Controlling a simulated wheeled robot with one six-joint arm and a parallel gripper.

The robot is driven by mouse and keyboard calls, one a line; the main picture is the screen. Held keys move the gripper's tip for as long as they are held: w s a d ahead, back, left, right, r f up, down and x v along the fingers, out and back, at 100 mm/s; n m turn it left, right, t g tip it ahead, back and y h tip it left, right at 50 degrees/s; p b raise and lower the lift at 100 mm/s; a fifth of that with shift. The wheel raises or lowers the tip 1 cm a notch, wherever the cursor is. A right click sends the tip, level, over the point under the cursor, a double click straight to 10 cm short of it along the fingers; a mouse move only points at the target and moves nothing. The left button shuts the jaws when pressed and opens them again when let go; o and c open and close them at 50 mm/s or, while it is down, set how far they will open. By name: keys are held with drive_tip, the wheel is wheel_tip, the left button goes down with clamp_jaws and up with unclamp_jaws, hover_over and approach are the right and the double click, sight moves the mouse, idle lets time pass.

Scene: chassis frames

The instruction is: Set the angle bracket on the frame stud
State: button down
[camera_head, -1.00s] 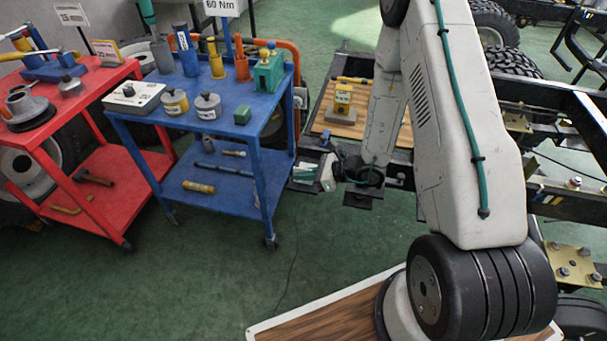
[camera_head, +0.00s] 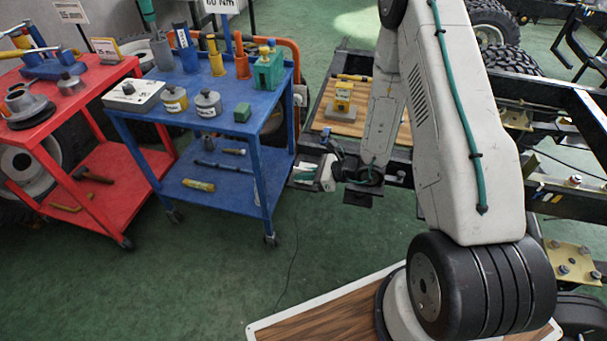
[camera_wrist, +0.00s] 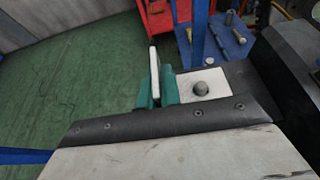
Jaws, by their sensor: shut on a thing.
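My gripper (camera_wrist: 157,88) has teal fingers shut on a thin pale plate (camera_wrist: 154,70), which I take to be the angle bracket. It stands up between the fingers, and I see mainly its narrow edge. A pale square plate with a round knob (camera_wrist: 201,88) lies just right of the fingers; I cannot tell whether it belongs to the bracket. In the head view my gripper (camera_head: 305,175) is small, left of the vehicle frame and beside the blue cart. A bolt-like stud (camera_head: 574,180) stands on the frame rail at right; whether it is the task's stud is unclear.
The blue cart (camera_head: 170,126) with tools and tins stands close left of my gripper. A red cart (camera_head: 100,82) is further left. A wooden board with a yellow-topped item (camera_head: 342,97) lies behind my wrist. Green floor (camera_head: 200,285) is open in front.

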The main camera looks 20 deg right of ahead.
drive_tip(key=shift+f, duration=0.4)
drive_tip(key=c, duration=1.5)
unclamp_jaws()
drive_tip(key=shift+r, duration=0.15)
drive_tip(key=shift+r, duration=1.35)
drive_tip(key=shift+r, duration=2.5)
